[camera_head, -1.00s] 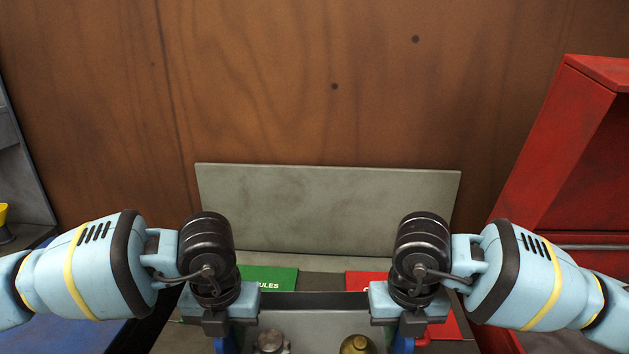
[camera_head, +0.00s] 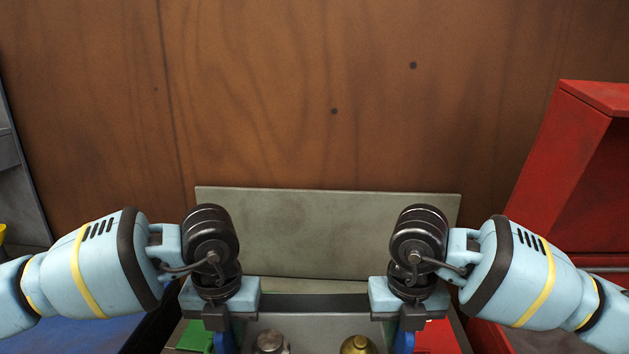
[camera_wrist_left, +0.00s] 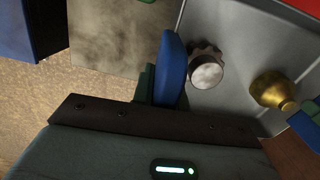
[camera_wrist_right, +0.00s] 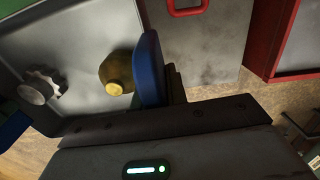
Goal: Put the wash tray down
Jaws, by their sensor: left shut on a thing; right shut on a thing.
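A grey upright board (camera_head: 320,230) stands behind the tray against the brown wall (camera_head: 300,80). Green (camera_head: 195,338) and red (camera_head: 437,337) labelled areas show partly beside the tray. A red cabinet (camera_head: 575,150) stands at right, a grey one (camera_head: 15,190) at left.

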